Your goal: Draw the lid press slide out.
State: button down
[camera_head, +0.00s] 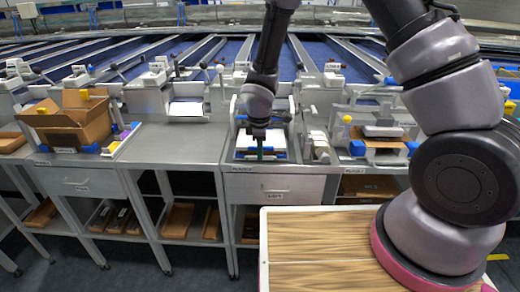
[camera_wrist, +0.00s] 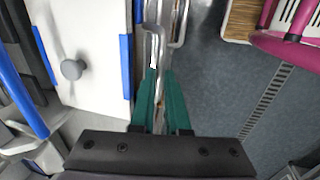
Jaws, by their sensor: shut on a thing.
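The lid press slide (camera_wrist: 95,85) appears as a white plate with blue edge pieces and a grey round knob (camera_wrist: 72,69) in the wrist view. In the head view the white plate (camera_head: 279,139) lies in the middle station, under my arm's end. My gripper (camera_head: 260,156) points down at the front edge of that station. In the wrist view its green fingers (camera_wrist: 160,85) are closed on a thin metal bar (camera_wrist: 155,58) along the slide's front edge. Where the bar joins the slide is partly hidden by the fingers.
A grey drawer (camera_head: 275,188) sits just below the station. An open cardboard box (camera_head: 67,118) stands on the left bench. Another station with a yellow knob (camera_head: 347,119) is at right. Bare bench top (camera_head: 175,143) lies left of my gripper. Blue conveyor lanes run behind.

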jog(key=shift+s, duration=1.65)
jog(key=c, duration=1.2)
grip_release()
jog(key=shift+s, duration=0.15)
jog(key=r, duration=0.3)
jog(key=s+r, duration=0.1)
jog(key=r, duration=0.6)
jog(key=shift+s+a+r, duration=0.1)
jog(key=shift+s+r, duration=0.2)
jog(key=shift+s, duration=0.1)
